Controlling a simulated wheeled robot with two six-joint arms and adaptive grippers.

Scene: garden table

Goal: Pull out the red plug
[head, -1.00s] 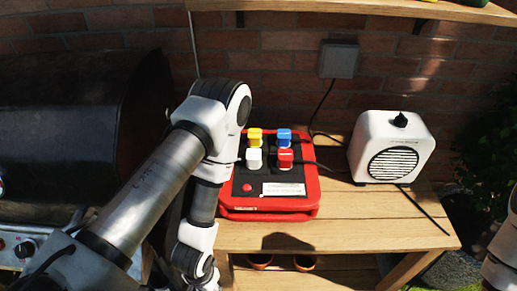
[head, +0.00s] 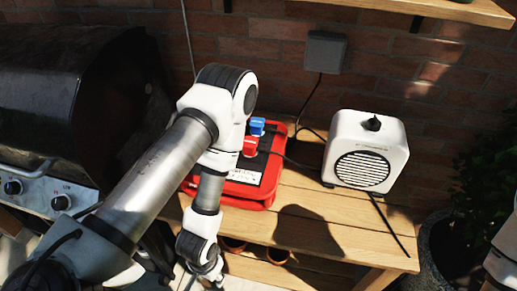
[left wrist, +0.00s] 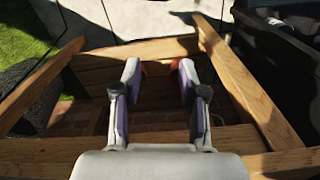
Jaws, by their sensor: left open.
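The red plug (head: 250,146) sits in the red power box (head: 268,190) on the wooden table, with a blue plug (head: 257,126) just behind it. My left arm crosses in front of the box and hides its left part. My left gripper (head: 212,272) hangs low at the table's front, below and left of the plug, and is only partly visible there. In the left wrist view, my left gripper (left wrist: 158,72) is open and empty between its fingers, with wooden slats below; no plug shows there. Only a piece of my right arm shows at the right edge; its gripper is out of frame.
A white heater (head: 365,150) stands right of the box, its dark cable running over the table. A grey wall socket (head: 325,52) is on the brick wall. A black grill (head: 62,95) stands at left. Small pots (head: 277,256) sit beneath the tabletop. A plant is at right.

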